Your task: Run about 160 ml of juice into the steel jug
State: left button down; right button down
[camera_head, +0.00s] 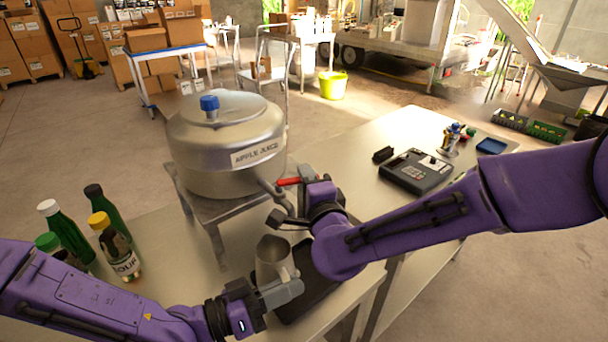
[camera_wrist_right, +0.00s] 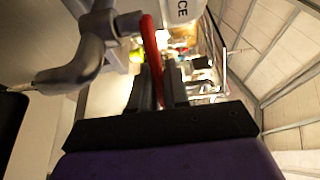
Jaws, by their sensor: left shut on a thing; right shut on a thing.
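The steel jug (camera_head: 270,257) stands upright at the table's front edge, below the tap (camera_head: 272,194) of the steel tank labelled apple juice (camera_head: 212,150). My left gripper (camera_head: 288,291) is shut on the jug at its handle side, partly hiding it. My right gripper (camera_head: 305,178) is shut on the red tap lever (camera_head: 287,182). In the right wrist view, the red lever (camera_wrist_right: 150,42) runs between the fingers, beside the grey tap body (camera_wrist_right: 88,58). No juice stream can be made out, and the level inside the jug is too small to tell.
A dark flat pad (camera_head: 318,292) lies by the jug. Several bottles, one with a yellow cap (camera_head: 121,256), stand at the left. A dark control box (camera_head: 416,171) and a blue tray (camera_head: 491,146) lie on the right table (camera_head: 400,122). The tank rests on a metal stand (camera_head: 215,208).

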jog(key=shift+s+a+r+m+g+h, duration=0.15)
jog(key=shift+s+m+h, duration=0.45)
jog(key=shift+m+h, duration=0.95)
jog(key=shift+s+d+f+m+g+h, duration=0.15)
jog(key=shift+s+m+h, duration=0.6)
jog(key=shift+h, duration=1.35)
jog(key=shift+s+a+r+m+g+h, duration=0.15)
jog(key=shift+s+m+h, duration=0.3)
jog(key=shift+m+h, duration=1.15)
jog(key=shift+h, duration=0.45)
jog(key=c, duration=1.2)
grip_release()
jog(key=shift+s+a, duration=0.1)
jog(key=v, duration=0.7)
jog(key=shift+s+a, duration=0.15)
jog(key=shift+s, duration=0.05)
